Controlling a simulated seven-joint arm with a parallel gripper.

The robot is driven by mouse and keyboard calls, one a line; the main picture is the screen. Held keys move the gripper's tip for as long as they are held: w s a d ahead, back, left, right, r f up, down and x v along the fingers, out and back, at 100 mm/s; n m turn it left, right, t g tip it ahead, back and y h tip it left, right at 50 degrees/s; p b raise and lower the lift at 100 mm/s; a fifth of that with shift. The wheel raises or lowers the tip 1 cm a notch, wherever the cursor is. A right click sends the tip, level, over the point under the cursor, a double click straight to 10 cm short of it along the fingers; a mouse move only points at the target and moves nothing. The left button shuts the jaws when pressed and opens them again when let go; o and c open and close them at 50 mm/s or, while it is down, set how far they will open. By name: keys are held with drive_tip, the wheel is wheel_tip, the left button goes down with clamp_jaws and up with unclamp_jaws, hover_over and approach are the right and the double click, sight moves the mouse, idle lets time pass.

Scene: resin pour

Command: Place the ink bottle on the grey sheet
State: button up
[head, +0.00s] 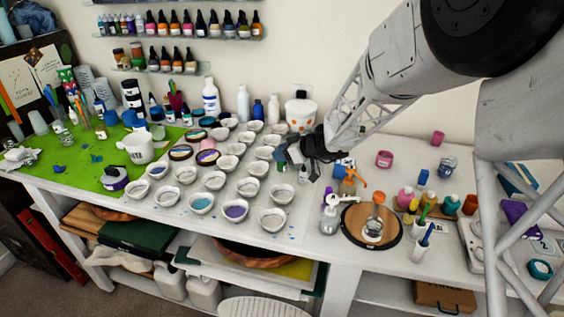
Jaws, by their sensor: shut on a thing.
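My gripper (296,158) is above the right back part of the table, beside the rows of cups. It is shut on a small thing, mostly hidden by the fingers. A pale bit (311,173) shows below them and looks like part of the ink bottle, though its shape is unclear. The pale grey sheet (258,206) lies on the table under the rows of small cups, left of and in front of my gripper. Its edges are hard to tell from the white tabletop.
Several white cups (272,219), some with coloured resin, crowd the sheet. A round dark-rimmed wooden board (354,234) with a small jar stands to the right. A green mat (90,180) lies at left. Bottles (405,198) and pots crowd the right side.

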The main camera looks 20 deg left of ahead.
drive_tip(key=shift+f, duration=1.8)
drive_tip(key=shift+f, duration=0.15)
drive_tip(key=o, duration=0.9)
drive_tip(key=shift+o, duration=0.2)
drive_tip(key=shift+v, duration=0.8)
drive_tip(key=v, duration=0.6)
